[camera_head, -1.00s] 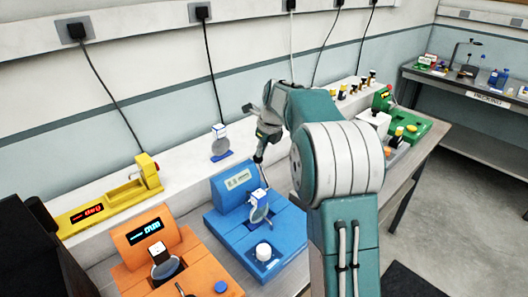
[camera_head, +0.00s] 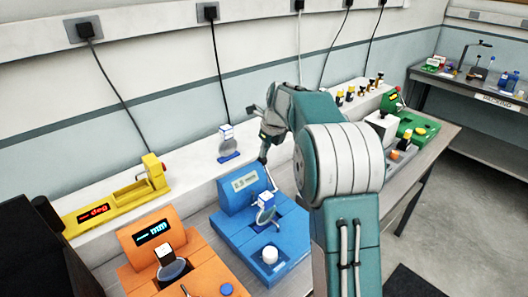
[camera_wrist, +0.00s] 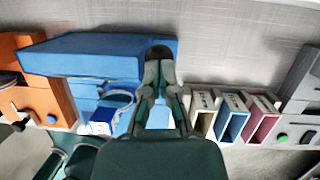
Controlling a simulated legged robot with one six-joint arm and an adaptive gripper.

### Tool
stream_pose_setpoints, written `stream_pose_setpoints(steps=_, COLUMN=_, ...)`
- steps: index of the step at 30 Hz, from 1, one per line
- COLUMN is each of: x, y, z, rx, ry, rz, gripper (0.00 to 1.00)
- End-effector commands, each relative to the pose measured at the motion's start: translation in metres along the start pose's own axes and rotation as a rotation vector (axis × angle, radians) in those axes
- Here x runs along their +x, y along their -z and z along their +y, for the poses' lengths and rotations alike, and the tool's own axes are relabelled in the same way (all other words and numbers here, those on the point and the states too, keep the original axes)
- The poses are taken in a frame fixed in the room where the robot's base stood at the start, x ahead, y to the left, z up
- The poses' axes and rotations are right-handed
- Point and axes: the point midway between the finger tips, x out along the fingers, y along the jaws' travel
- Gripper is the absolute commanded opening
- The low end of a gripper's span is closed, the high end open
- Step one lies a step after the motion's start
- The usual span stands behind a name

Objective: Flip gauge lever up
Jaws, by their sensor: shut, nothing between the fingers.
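A blue gauge (camera_head: 236,205) with a tilted display (camera_head: 245,181) stands on the bench, left of my arm. A round clear disc with a white-and-blue block (camera_head: 265,200) stands on it, and a white knob (camera_head: 270,255) is at its front. I cannot clearly make out a lever. My gripper (camera_head: 270,182) is shut and empty, pointing down at the right edge of the display housing. In the wrist view my gripper (camera_wrist: 158,68) lies in front of the blue housing (camera_wrist: 90,58). Whether the fingers touch it is unclear.
An orange device (camera_head: 200,275) and a yellow device (camera_head: 105,205) are to the left. A disc on a blue foot (camera_head: 228,145) stands on the ledge behind. Several coloured open boxes (camera_wrist: 232,118) are right of the gripper in the wrist view. A green device (camera_head: 418,125) stands farther right.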

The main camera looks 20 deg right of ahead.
Motion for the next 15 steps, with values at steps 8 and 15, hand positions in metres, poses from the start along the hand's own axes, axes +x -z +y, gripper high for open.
stream_pose_setpoints(steps=8, x=-0.041, y=-0.001, z=-0.001, rx=0.000, ry=0.004, rz=-0.005, gripper=0.00)
stream_pose_setpoints(steps=15, x=-0.090, y=-0.001, z=-0.001, rx=0.000, ry=0.003, rz=-0.003, gripper=0.00)
